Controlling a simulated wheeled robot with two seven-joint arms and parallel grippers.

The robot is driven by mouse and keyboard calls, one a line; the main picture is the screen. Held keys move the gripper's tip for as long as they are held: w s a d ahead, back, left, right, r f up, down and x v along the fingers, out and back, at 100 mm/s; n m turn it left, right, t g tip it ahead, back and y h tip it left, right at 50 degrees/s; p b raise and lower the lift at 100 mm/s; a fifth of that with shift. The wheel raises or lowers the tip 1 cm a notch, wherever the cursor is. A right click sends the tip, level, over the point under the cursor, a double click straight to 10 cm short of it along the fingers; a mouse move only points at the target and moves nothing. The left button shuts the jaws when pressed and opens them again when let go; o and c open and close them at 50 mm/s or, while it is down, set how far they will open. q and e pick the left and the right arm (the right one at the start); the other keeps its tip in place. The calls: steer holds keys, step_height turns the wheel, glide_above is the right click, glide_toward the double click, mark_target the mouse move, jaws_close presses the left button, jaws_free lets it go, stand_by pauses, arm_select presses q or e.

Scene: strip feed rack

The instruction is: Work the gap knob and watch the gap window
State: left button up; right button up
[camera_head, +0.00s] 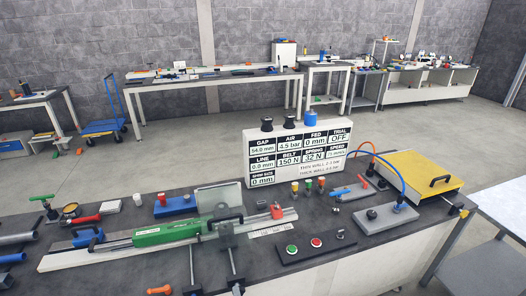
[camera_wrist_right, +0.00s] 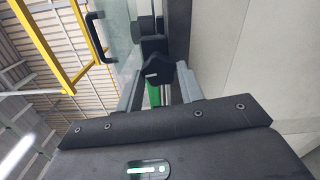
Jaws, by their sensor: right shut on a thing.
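The gap window (camera_head: 262,145) is the top-left field of the white display board and reads 54.0 mm. In the right wrist view my right gripper (camera_wrist_right: 159,84) has its two grey fingers closed about a dark knob (camera_wrist_right: 157,68), which I take for the gap knob. A green part shows behind it between the fingers. In the head view this lies at the front of the machine with the green housing (camera_head: 165,232), where dark parts overlap and the grip is hard to make out. My left gripper is not in view.
A clear guard (camera_head: 218,197) stands behind the machine. Green and red buttons (camera_head: 316,242) sit on a black plate to its right. Beyond are a grey block (camera_head: 385,217) with hoses and a yellow-topped box (camera_head: 415,172).

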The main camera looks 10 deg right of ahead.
stand_by(0.6)
steer(key=o, duration=0.6)
steer(key=s, duration=0.2)
steer(key=s+p, duration=0.1)
steer(key=s, duration=0.1)
steer(key=s+p, duration=0.1)
steer(key=s, duration=0.1)
steer(key=shift+d, duration=0.35)
steer(key=shift+o, duration=1.4)
